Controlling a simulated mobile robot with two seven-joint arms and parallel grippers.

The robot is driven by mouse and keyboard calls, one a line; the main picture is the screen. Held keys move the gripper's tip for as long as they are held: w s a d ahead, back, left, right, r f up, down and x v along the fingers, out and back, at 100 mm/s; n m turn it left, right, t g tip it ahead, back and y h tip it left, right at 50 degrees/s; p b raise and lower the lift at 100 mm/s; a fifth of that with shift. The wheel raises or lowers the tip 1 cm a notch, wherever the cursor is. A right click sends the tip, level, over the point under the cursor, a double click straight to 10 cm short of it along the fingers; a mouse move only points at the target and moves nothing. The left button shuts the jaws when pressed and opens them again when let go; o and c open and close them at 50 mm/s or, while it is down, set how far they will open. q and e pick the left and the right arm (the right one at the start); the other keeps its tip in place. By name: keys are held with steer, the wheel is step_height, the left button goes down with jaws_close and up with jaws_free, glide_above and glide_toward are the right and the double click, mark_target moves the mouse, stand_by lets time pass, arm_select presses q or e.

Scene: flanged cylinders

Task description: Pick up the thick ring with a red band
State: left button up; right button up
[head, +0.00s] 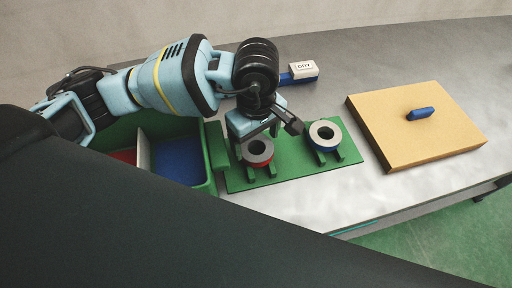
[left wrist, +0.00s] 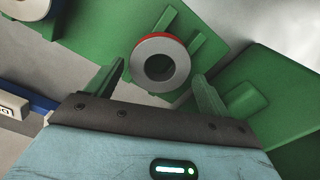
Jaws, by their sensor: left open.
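The thick ring with a red band (head: 258,152) is grey with a dark central hole and rests on a pair of green rails on the green base plate (head: 290,173). My left gripper (head: 270,130) is open, above and just behind this ring. In the left wrist view the red-banded ring (left wrist: 143,60) lies ahead of and between the two open fingers (left wrist: 159,80), with nothing held. A similar ring with a blue band (head: 325,135) sits on the rails to the right. My right gripper is out of view.
A green bin (head: 207,178) with red and blue compartments stands at the left. A tan board (head: 415,124) with a blue handle lies at the right. A white block marked DRY (head: 303,69) is at the back. Bare grey table lies between the plate and board.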

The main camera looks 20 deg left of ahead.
arm_select(q)
steer(key=shift+f, duration=0.85)
steer(key=shift+c, duration=0.2)
steer(key=shift+r, duration=0.1)
steer(key=c, duration=1.3)
steer(key=shift+o, duration=0.2)
step_height(320, 180, up, 10)
